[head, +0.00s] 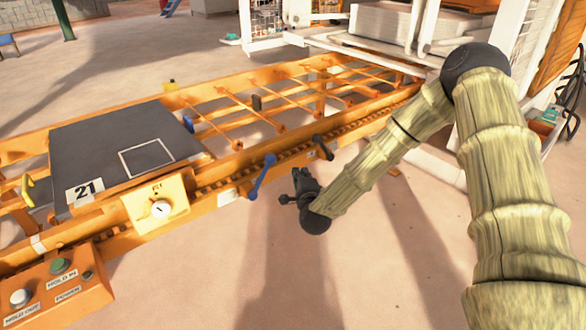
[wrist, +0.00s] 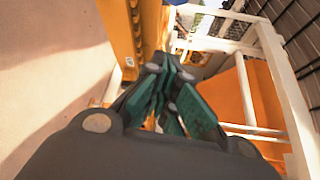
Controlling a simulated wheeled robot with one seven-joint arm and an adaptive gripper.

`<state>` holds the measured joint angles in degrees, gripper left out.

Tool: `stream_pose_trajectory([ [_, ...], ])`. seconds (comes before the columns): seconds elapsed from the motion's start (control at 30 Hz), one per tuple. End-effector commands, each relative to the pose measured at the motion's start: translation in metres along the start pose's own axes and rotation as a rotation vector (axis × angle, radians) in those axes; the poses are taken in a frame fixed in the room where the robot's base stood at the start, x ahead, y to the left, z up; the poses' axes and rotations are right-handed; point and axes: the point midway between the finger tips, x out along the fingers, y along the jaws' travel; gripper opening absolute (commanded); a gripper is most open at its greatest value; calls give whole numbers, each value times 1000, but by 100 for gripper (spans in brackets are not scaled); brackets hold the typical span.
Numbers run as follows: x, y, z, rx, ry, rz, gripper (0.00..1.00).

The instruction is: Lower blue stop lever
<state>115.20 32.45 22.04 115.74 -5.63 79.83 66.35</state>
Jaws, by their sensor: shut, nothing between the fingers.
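The blue stop lever (head: 261,177) is on the front side of the orange conveyor frame in the head view. It slants, with its upper end leaning right and its lower end hanging past the rail's lower edge. A small blue stop (head: 188,124) stands beside the dark plate, further back. My gripper (head: 291,198) is a little to the right of the lever, in front of the rail and apart from it. In the wrist view my gripper's dark and green fingers (wrist: 168,78) are shut and empty. The blue lever cannot be made out there.
A black lever (head: 323,147) sits on the same rail, right of the blue one. A dark plate marked 21 (head: 110,150) lies on the conveyor. A yellow key box (head: 158,205) and an orange button box (head: 55,285) are at left. The floor in front is clear.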

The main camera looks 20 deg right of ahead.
Motion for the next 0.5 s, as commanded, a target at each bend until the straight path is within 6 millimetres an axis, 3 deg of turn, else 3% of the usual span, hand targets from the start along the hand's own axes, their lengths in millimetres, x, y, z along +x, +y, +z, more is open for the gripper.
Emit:
stream_pose_trajectory([
  [0.5, 75, 1, 1, -1, 0, 0, 0],
])
